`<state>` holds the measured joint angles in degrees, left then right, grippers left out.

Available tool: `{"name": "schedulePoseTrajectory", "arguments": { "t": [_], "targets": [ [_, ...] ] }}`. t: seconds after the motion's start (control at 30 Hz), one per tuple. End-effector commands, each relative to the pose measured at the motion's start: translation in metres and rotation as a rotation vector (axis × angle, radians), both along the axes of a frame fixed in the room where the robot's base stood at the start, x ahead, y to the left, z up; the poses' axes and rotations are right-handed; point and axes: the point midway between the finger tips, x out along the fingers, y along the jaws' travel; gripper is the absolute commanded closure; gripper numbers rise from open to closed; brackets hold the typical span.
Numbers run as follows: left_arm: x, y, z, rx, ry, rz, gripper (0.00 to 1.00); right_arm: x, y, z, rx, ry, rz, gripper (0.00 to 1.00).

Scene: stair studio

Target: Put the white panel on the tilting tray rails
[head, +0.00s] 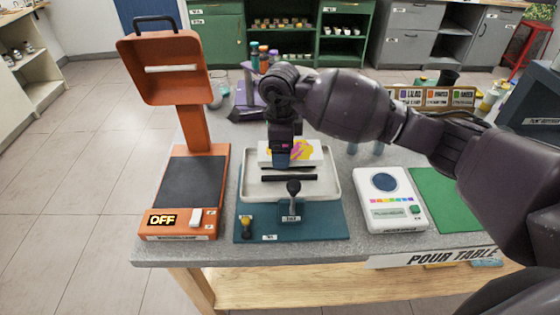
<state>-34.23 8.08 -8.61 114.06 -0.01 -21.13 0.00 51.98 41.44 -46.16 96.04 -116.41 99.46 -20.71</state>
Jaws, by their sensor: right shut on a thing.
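The white panel (310,153), with yellow and pink paint on its face, is at the back part of the tilting tray (334,182). The tray is a shallow white pan on a teal base (325,225). A dark rail (289,178) crosses the tray in front of the panel, and another dark bar shows just under the panel's front edge. My right gripper (282,160) points down and is shut on the panel at its front left part. The gripper hides some of the panel. I cannot tell whether the panel touches the rails. My left gripper is not in view.
An orange lamp stand (188,150) reading OFF stands left of the tray. A white device (391,200) with a dark blue disc and a green mat (440,198) lie to the right. A purple stand (246,100) and labelled boxes (433,98) are behind.

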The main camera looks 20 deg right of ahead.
Motion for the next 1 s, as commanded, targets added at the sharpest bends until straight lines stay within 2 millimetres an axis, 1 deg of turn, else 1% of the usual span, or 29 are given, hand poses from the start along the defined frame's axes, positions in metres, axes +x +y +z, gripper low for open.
{"name": "schedulePoseTrajectory", "arguments": {
  "t": [0.17,0.3,0.4,0.67,0.83,0.87,0.9,1.0],
  "targets": [
    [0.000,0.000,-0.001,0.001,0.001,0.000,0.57,0.000,0.000,-0.011,0.001,0.001,-0.001,0.50],
    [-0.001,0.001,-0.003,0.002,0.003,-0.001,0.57,-0.001,0.000,-0.031,0.001,0.003,0.000,0.50],
    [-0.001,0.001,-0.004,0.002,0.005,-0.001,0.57,0.000,0.000,-0.042,0.001,0.001,-0.001,0.50],
    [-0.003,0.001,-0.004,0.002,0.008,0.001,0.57,0.000,0.000,-0.043,0.000,-0.002,0.000,0.50],
    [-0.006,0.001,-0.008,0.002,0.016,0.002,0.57,0.000,0.000,-0.048,0.000,-0.001,0.000,0.50],
    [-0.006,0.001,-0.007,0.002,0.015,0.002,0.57,0.000,0.000,-0.047,0.000,-0.001,0.000,0.20],
    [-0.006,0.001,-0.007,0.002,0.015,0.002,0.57,0.000,0.000,-0.047,0.000,-0.001,0.000,0.13],
    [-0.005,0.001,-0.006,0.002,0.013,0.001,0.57,0.000,0.000,-0.047,0.000,-0.001,0.000,0.00]
  ]
}}
